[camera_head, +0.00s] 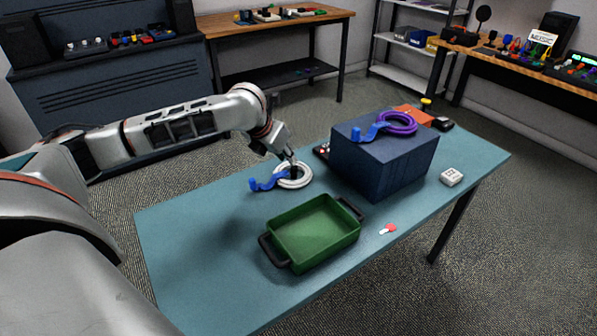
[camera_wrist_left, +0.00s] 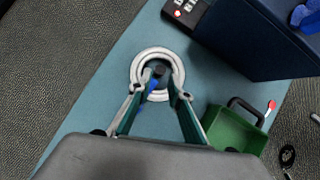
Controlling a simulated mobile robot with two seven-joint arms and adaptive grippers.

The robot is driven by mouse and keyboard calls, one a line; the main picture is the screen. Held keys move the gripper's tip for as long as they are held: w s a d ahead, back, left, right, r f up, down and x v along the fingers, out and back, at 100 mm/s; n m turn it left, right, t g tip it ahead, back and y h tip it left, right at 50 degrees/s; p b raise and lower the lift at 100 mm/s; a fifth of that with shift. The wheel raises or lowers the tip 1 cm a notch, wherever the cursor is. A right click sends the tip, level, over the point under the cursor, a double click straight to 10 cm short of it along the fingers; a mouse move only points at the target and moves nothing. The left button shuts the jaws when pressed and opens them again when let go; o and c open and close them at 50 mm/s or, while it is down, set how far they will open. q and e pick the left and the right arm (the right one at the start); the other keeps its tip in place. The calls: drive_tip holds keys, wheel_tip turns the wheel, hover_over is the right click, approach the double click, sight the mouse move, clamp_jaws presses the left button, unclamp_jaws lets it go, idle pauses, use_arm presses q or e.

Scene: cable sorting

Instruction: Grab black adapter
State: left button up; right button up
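A white coiled cable (camera_head: 305,178) lies on the teal table beside a blue clamp-like piece (camera_head: 266,182). The coil also shows in the left wrist view (camera_wrist_left: 147,53). A small dark piece (camera_wrist_left: 159,71) shows inside the ring; it may be the black adapter, but it is too small to be sure. My left gripper (camera_head: 291,163) is over the coil, pointing down. In the left wrist view its two fingers (camera_wrist_left: 159,90) are apart, one on each side of the ring's middle, with no clear grip on anything. My right gripper is not in view.
A green tray (camera_head: 271,221) with black handles stands in front. A dark blue box (camera_head: 382,168) behind it bears a purple coil (camera_head: 398,122). A small black object (camera_head: 442,124) lies behind the box. A white block (camera_head: 452,177) and a red-and-white piece (camera_head: 388,229) lie right. The table's left is clear.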

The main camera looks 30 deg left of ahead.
sight(294, 168)
use_arm(q)
drive_tip(key=x, duration=0.2)
drive_tip(key=shift+f+b, duration=0.35)
drive_tip(key=shift+b, duration=0.05)
drive_tip(key=shift+w+d+f, duration=0.1)
drive_tip(key=shift+w+f, duration=0.15)
drive_tip(key=shift+f, duration=0.2)
drive_tip(key=x, duration=0.1)
drive_tip(key=b+x, duration=0.1)
drive_tip(key=shift+s+f, duration=0.1)
drive_tip(key=shift+f, duration=0.35)
drive_tip(key=shift+b+x, duration=0.55)
drive_tip(key=shift+x, duration=0.4)
drive_tip(key=shift+r, duration=0.2)
clamp_jaws()
drive_tip(key=shift+r, duration=0.15)
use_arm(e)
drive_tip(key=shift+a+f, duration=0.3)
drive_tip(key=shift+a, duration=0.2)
